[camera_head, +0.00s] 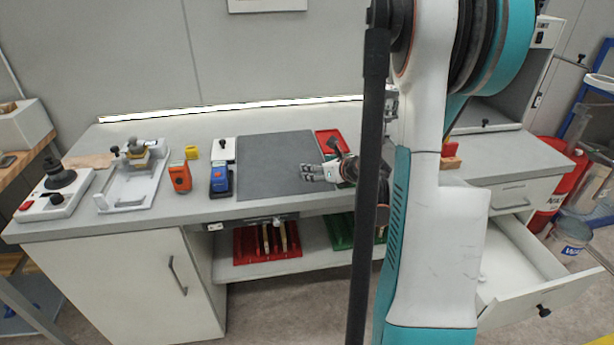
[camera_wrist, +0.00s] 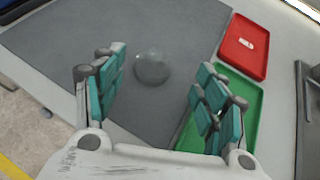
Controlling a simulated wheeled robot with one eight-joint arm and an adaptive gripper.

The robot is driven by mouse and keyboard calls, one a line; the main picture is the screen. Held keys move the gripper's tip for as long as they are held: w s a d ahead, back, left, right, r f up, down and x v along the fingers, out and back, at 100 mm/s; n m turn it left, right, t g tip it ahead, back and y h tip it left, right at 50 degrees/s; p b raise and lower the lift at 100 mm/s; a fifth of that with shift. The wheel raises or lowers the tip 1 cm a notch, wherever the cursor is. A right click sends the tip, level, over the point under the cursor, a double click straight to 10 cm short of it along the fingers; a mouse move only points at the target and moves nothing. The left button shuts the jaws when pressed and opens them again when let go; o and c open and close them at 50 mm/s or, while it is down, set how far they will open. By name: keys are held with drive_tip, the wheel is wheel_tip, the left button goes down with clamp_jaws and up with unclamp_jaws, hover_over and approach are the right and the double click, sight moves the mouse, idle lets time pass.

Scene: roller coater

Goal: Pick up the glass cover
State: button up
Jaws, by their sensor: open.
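The glass cover (camera_wrist: 152,68) is a clear, round, dome-like piece lying on the dark grey mat (camera_wrist: 60,40). In the wrist view it sits beyond the fingertips, between the two fingers and a little left of the middle of the gap. My gripper (camera_wrist: 158,85) is open and empty, with teal pads on both fingers. In the head view my gripper (camera_head: 308,172) is over the right part of the mat (camera_head: 270,165). I cannot make out the glass cover in the head view.
A red tray (camera_wrist: 245,45) with a small white piece and a green tray (camera_wrist: 243,90) lie right of the mat. An orange device (camera_head: 180,177) and a blue device (camera_head: 221,180) stand left of it. A drawer (camera_head: 540,260) stands open at right.

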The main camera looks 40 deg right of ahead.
drive_tip(key=shift+w+a+r+b+x, duration=0.1)
drive_tip(key=shift+b+x, duration=0.3)
drive_tip(key=shift+x, duration=0.6)
drive_tip(key=shift+w+a+r+b+x, duration=0.1)
drive_tip(key=shift+b+x, duration=0.35)
drive_tip(key=shift+x, duration=0.55)
drive_tip(key=shift+w+a+r+b+x, duration=0.15)
drive_tip(key=shift+b+x, duration=0.25)
drive_tip(key=shift+x, duration=0.65)
drive_tip(key=shift+s+r, duration=0.1)
drive_tip(key=shift+s, duration=0.1)
drive_tip(key=c, duration=1.1)
